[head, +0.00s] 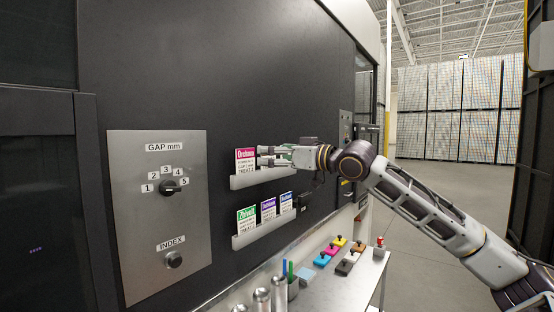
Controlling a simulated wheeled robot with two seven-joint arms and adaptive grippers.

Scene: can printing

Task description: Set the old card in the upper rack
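The upper rack (262,178) is a pale ledge on the dark machine wall. A card with a magenta header (246,160) stands upright at its left end. My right gripper (262,156) is in front of the upper rack, just right of that card, fingers pointing left. Its two fingers show a gap between them. A small green patch (286,148) shows beside the fingers, mostly hidden; I cannot tell whether it is a card in the rack. The lower rack (263,233) holds a green card (247,217), a purple card (268,210) and a blue card (286,202). My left gripper is out of view.
A steel panel (140,225) with a GAP dial and an INDEX knob is at left. Below, a white bench (338,287) bears several coloured blocks (340,255), a pen cup (292,290) and metal cans (262,298). The floor at right is clear.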

